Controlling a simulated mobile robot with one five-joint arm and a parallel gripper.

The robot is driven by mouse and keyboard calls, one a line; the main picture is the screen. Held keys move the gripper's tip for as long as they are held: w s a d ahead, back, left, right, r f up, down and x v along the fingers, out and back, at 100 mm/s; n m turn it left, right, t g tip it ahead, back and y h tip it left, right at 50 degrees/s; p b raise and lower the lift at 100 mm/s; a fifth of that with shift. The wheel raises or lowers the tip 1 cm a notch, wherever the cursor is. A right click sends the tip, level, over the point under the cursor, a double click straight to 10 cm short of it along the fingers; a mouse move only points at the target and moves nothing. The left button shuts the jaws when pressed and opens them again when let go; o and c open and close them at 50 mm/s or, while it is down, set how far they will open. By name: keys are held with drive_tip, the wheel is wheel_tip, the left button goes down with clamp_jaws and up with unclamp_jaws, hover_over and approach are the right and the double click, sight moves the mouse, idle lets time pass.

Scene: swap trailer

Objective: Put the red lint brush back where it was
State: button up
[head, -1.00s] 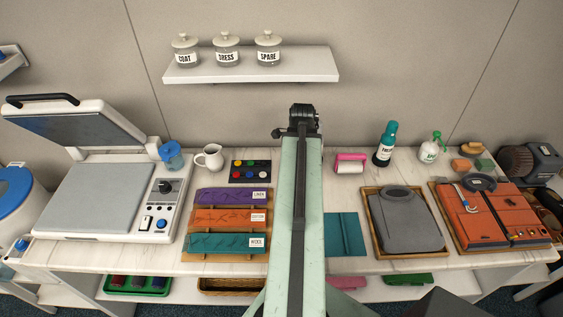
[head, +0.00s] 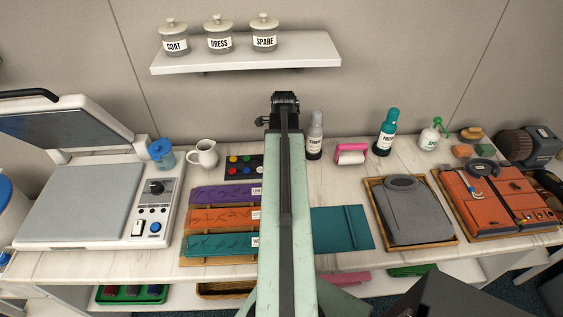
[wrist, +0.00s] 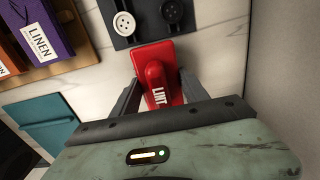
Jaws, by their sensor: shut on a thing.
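The red lint brush (wrist: 160,78), marked LINT, is between the two fingers of my gripper (wrist: 158,88) in the wrist view. My gripper is shut on it. The brush lies over the pale marble counter (wrist: 99,95), just beside a dark button board (wrist: 150,22). I cannot tell whether it touches the counter. In the head view my own arm hides the brush and gripper.
The button board (head: 243,167) and a white jug (head: 203,153) are left of my arm. A grey bottle (head: 314,140), a pink roller (head: 351,154) and a teal bottle (head: 386,135) stand to its right. A shelf with jars (head: 245,54) hangs above.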

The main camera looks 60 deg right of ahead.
drive_tip(key=shift+w+a+r, duration=0.1)
drive_tip(key=shift+a, duration=0.05)
drive_tip(key=shift+f+b, duration=0.4)
drive_tip(key=shift+f, duration=0.15)
drive_tip(key=o, duration=1.3)
drive_tip(key=shift+r, duration=0.1)
drive_tip(key=shift+r, duration=0.1)
wheel_tip(320, 180, up, 8)
drive_tip(key=p, duration=0.9)
drive_tip(key=shift+r, duration=0.25)
drive_tip(key=shift+f, duration=0.1)
